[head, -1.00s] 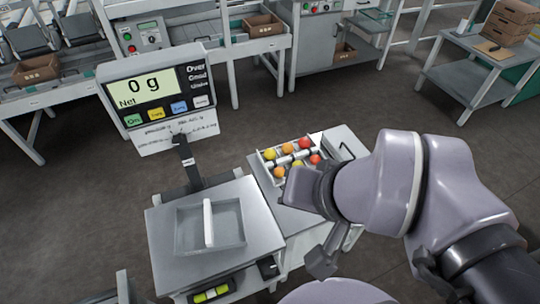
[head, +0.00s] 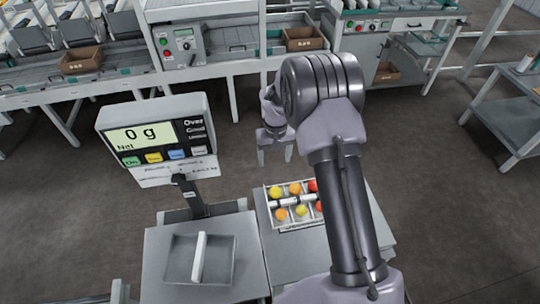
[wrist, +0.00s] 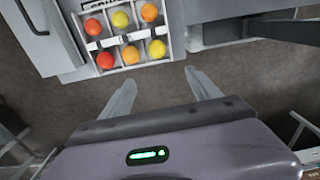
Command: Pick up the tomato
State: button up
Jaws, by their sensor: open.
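Several tomatoes, red, orange and yellow, sit in a divided white tray (head: 299,225) on a grey stand. In the head view a yellow one (head: 275,192), a red one (head: 313,186) and an orange one (head: 281,214) show; my arm partly covers the tray's right side. The wrist view shows two rows, with a red tomato (wrist: 105,60) and a yellow tomato (wrist: 157,49) in the nearer row. My gripper (head: 275,158) is open and empty, pointing down over the floor beyond the tray. Its fingers (wrist: 163,78) are apart from the tomatoes.
A scale (head: 158,255) with an empty pan (head: 222,267) stands left of the tray; its display (head: 143,136) reads 0 g. A conveyor line with cardboard boxes (head: 82,60) runs along the back. Bare floor lies between.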

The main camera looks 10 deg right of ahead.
jog(key=b, duration=0.4)
send_near(276, 188)
jog(key=f, duration=0.3)
jog(key=a+f, duration=0.1)
jog(key=f, duration=0.1)
jog(key=shift+w+f, duration=0.1)
jog(key=shift+w, duration=0.15)
jog(key=f, duration=0.2)
jog(key=f+b, duration=0.1)
jog(key=f, duration=0.2)
jog(key=shift+s+d+f, duration=0.2)
jog(key=shift+d+f, duration=0.1)
jog(key=shift+d, duration=0.05)
jog(key=shift+r, duration=0.15)
jog(key=c, duration=1)
